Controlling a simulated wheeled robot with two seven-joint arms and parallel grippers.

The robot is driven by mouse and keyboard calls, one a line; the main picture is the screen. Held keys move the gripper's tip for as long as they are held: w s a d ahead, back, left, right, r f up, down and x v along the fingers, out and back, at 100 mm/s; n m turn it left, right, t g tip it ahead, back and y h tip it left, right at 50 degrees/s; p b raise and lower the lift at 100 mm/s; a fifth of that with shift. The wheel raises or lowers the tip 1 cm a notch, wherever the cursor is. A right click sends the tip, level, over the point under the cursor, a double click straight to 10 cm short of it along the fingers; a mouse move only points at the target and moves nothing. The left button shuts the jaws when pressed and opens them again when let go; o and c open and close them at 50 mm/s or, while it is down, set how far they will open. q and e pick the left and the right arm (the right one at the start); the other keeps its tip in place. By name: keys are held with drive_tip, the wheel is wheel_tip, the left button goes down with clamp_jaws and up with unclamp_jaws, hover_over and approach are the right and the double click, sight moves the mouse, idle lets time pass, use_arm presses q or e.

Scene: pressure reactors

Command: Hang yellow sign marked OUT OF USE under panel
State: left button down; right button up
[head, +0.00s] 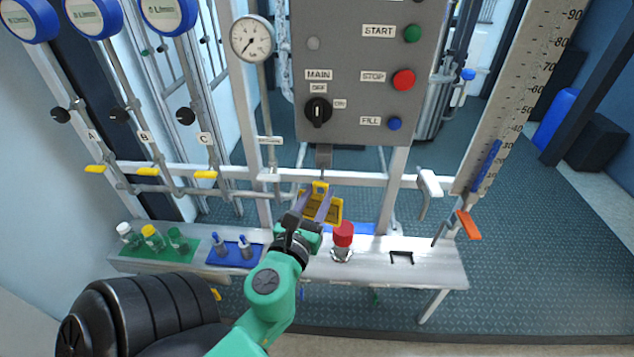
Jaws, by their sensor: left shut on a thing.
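The grey control panel (352,55) stands at the top centre, with START, STOP and FILL buttons and a black MAIN switch. A small grey bracket (324,156) sticks out below its lower edge. My left gripper (316,207) is shut on the yellow sign (334,212) just below this bracket, in front of the frame's crossbar. The sign is tilted and partly hidden by the fingers; its lettering cannot be read. The sign's top is close to the bracket; I cannot tell whether they touch. My right gripper is not in view.
A metal shelf (430,262) runs below, with a red-capped fitting (343,240), a black holder (401,257), a blue mat (223,258) and a green mat (150,252) with several bottles. A gauge (252,39) and yellow-handled valves (148,171) are at left. A level scale (505,110) stands right.

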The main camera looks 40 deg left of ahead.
sight(315, 192)
use_arm(q)
drive_tip(key=shift+w+a, duration=0.15)
drive_tip(key=shift+w, duration=0.25)
drive_tip(key=shift+w+a+p, duration=0.5)
drive_tip(key=shift+w+a, duration=0.3)
drive_tip(key=shift+a, duration=0.05)
drive_tip(key=shift+a+p+x, duration=0.15)
drive_tip(key=shift+p+x, duration=0.05)
drive_tip(key=shift+x, duration=0.6)
drive_tip(key=shift+a+p+x, duration=0.15)
drive_tip(key=shift+p+x, duration=0.05)
drive_tip(key=shift+x, duration=0.6)
drive_tip(key=shift+w+a+f, duration=0.45)
drive_tip(key=shift+a+f, duration=0.05)
drive_tip(key=shift+f, duration=0.2)
drive_tip(key=shift+c, duration=2.1)
unclamp_jaws()
